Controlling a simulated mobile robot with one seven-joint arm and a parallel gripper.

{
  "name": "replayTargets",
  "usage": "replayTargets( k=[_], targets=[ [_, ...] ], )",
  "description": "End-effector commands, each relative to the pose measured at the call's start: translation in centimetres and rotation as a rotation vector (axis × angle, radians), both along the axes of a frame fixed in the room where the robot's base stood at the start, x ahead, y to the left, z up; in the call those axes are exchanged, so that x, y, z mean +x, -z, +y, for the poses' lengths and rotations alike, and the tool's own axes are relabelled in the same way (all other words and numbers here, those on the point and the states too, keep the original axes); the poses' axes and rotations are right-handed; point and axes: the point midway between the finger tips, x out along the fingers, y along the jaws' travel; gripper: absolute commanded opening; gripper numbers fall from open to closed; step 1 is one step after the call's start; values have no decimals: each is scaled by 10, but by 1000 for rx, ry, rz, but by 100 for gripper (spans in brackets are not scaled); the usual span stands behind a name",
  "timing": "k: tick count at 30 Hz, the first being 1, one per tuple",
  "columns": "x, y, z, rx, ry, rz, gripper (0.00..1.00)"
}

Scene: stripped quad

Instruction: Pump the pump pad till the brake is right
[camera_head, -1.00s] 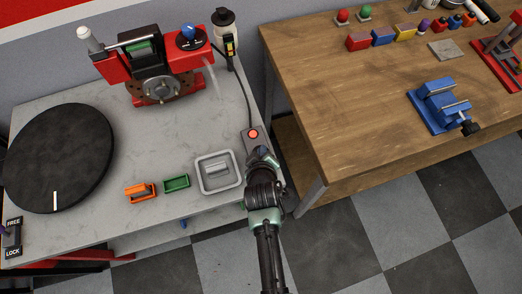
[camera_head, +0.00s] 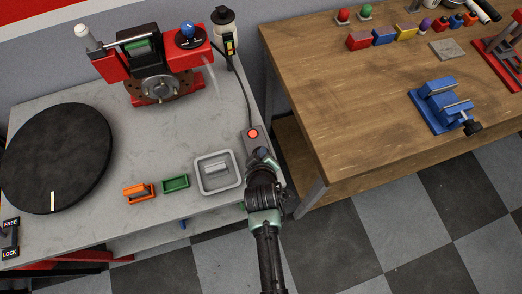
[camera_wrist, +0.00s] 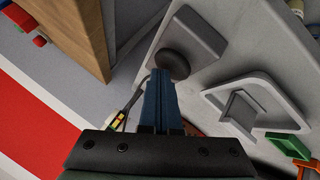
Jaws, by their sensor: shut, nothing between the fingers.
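The pump pad is a dark round button (camera_wrist: 172,63) on a grey block (camera_wrist: 193,32) in the wrist view. In the head view my gripper (camera_head: 259,156) hides the pad. The red brake unit (camera_head: 175,57) with its disc (camera_head: 160,89) stands at the back. The white bottle (camera_head: 224,38) carries a coloured gauge strip (camera_head: 230,46).
A grey tray (camera_head: 201,187) lies left of my gripper, with green (camera_head: 176,184) and orange (camera_head: 140,192) holders beyond it. A black turntable (camera_head: 55,150) fills the bench's left. A wooden bench (camera_head: 345,110) stands to the right, across a gap.

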Motion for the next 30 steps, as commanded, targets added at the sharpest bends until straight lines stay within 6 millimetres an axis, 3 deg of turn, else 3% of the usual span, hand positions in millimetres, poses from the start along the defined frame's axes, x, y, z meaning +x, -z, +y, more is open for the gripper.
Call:
replayTargets(
  k=[20, 30],
  targets=[
    [-1, 5, -1, -1, 1, 4, 0],
    [-1, -13, -1, -1, 0, 4, 0]
  ],
)
